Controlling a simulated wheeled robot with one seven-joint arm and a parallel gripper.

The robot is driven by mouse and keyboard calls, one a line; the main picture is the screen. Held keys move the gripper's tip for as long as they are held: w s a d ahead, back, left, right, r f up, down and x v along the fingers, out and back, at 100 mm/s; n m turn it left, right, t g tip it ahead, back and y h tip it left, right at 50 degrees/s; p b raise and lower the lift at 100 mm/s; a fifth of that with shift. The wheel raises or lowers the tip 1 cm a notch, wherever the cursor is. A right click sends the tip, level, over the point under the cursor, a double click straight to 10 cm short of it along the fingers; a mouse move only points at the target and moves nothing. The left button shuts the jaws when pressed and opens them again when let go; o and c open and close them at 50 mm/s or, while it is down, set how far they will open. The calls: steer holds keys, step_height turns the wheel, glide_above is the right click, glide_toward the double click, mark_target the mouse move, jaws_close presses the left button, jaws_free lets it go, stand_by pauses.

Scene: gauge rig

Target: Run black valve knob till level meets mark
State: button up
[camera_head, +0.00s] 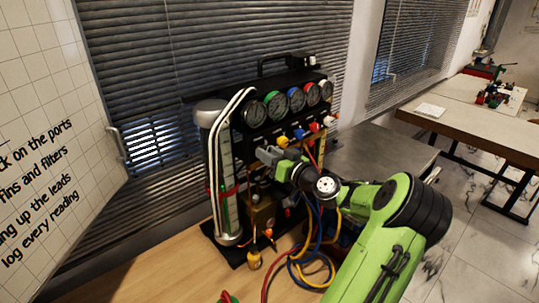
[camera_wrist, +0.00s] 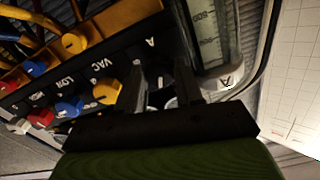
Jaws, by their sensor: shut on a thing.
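My gripper (camera_head: 263,154) reaches the left end of the knob row on the black gauge rig (camera_head: 279,100). It is shut on the black valve knob, which the jaws mostly hide. In the wrist view my gripper (camera_wrist: 161,88) has its two fingers either side of a dark shape by the label A. A clear graduated cylinder (camera_head: 212,155) stands upright at the rig's left, with a red mark (camera_head: 229,193) low on it. Green shows below the mark, but I cannot tell the exact level. The cylinder's scale (camera_wrist: 208,38) also shows in the wrist view; no liquid line is readable there.
Yellow (camera_head: 283,140), blue (camera_head: 300,134), red (camera_head: 315,127) and white (camera_head: 330,119) knobs sit right of my gripper. Several gauges line the rig above. Coloured hoses (camera_head: 312,262) loop below onto the wooden bench (camera_head: 180,272). White tubes pass in front of the cylinder.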

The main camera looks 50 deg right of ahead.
steer(key=m+p, duration=0.5)
steer(key=m, duration=0.8)
steer(key=shift+m, duration=0.5)
steer(key=o, duration=1)
steer(key=shift+o, duration=0.2)
steer(key=b+v, duration=0.3)
steer(key=v, duration=1.2)
steer(key=shift+s, duration=0.4)
steer(key=shift+a, duration=0.1)
